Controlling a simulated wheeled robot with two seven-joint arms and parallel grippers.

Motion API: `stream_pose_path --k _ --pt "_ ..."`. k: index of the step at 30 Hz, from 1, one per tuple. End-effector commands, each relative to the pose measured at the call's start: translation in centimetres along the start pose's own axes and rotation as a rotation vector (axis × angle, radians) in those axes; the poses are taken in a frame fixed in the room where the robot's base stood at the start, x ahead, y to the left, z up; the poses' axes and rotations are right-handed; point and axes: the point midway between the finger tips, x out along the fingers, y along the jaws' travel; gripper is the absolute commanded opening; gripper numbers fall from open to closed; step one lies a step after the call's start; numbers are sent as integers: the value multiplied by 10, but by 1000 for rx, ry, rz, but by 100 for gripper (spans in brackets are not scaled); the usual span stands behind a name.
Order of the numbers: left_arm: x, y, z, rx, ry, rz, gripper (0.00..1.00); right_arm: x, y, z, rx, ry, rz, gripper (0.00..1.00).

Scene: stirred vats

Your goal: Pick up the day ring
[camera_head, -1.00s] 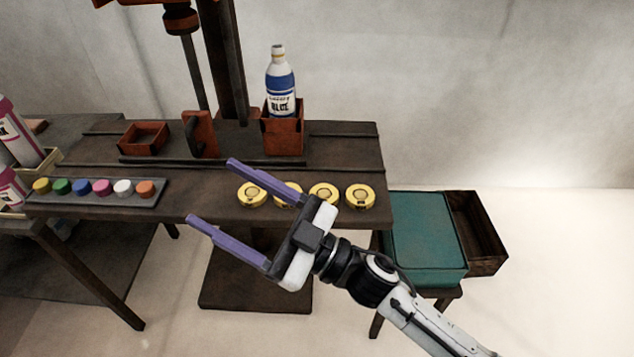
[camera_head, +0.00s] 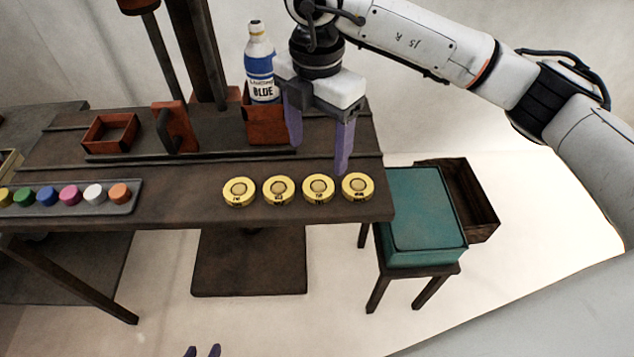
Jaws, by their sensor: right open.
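Several yellow rings with small dark labels lie in a row along the front of the dark bench: a first ring (camera_head: 239,192), a second (camera_head: 280,190), a third (camera_head: 318,188) and the rightmost (camera_head: 357,186). The labels are too small to read surely, so I cannot tell which is the day ring. My right gripper (camera_head: 318,160) is open and empty, its purple fingers pointing down just behind the right-hand rings, apart from them.
A blue-labelled bottle (camera_head: 261,68) stands in a red holder (camera_head: 264,125) close left of my right gripper. An empty red tray (camera_head: 110,132) and a strip of coloured caps (camera_head: 122,208) are further left. A teal-topped box (camera_head: 424,215) stands right of the bench.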

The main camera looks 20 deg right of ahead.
Motion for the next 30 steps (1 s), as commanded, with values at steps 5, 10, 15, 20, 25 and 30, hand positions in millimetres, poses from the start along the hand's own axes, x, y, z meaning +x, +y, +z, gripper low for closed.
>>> stream_pose_path --k 5,10,15,20,25,30 --pt "-1 0 2 -1 -5 0 31 29 -1 -1 -3 5 -3 69" --pt "-3 0 1 -2 -6 -1 31 46 -2 -1 -4 6 -2 69" --pt "-6 0 0 -3 -7 -2 31 71 -4 0 -4 7 -4 69" --pt "-5 -1 1 -4 -10 -3 31 88 -3 -1 -5 7 0 69" --pt "-5 -2 2 -4 -9 -4 31 90 -3 -1 -6 7 0 69" --pt "-5 -2 1 -4 -9 -4 31 90 -3 -1 -6 7 1 53"
